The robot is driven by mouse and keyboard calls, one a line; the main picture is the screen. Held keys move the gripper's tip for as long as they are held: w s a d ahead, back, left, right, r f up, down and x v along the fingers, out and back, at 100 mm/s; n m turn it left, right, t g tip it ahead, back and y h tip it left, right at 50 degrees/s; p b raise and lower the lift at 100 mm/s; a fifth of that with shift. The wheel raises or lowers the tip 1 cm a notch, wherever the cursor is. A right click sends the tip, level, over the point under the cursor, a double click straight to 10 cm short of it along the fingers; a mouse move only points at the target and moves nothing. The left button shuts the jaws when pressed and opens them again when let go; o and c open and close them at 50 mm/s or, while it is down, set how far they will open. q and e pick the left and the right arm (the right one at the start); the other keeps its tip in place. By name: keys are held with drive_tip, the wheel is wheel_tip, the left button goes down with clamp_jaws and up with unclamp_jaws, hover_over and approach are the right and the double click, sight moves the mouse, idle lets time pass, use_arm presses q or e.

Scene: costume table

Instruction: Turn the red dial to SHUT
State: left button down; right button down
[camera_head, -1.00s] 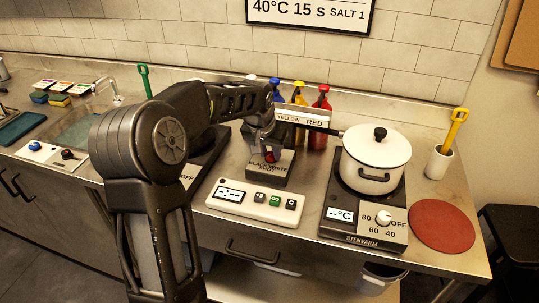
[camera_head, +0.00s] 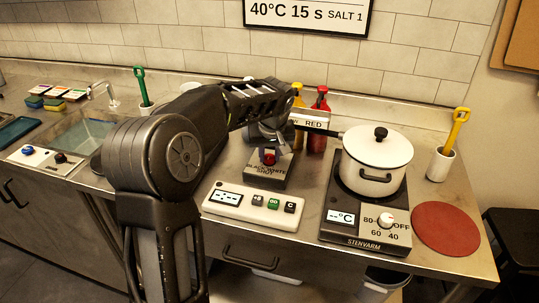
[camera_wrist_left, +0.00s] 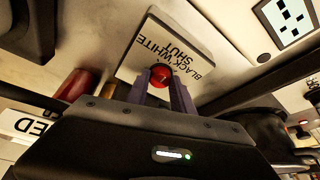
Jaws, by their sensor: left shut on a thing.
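The red dial (camera_head: 269,157) sits on a small dark box (camera_head: 264,178) marked BLACK, WHITE and SHUT, in the middle of the counter. My left gripper (camera_wrist_left: 161,86) is over the box, its two fingers shut on either side of the dial. In the left wrist view the red dial (camera_wrist_left: 162,76) shows between the fingertips, with the word SHUT just beyond it. I cannot make out which word the dial points to. My right gripper is not in view.
A white panel (camera_head: 240,207) with a display and buttons lies in front of the box. To the right stand a white pot (camera_head: 377,158) on a hotplate and a red round mat (camera_head: 445,228). Yellow and red bottles (camera_head: 318,120) stand behind, near a sign.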

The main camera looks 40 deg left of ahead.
use_arm(q)
drive_tip(key=c, duration=1.1)
unclamp_jaws()
drive_tip(key=shift+r, duration=0.15)
drive_tip(key=v, duration=0.7)
drive_tip(key=shift+r+b, duration=0.25)
drive_tip(key=shift+b, duration=0.15)
drive_tip(key=shift+s, duration=0.15)
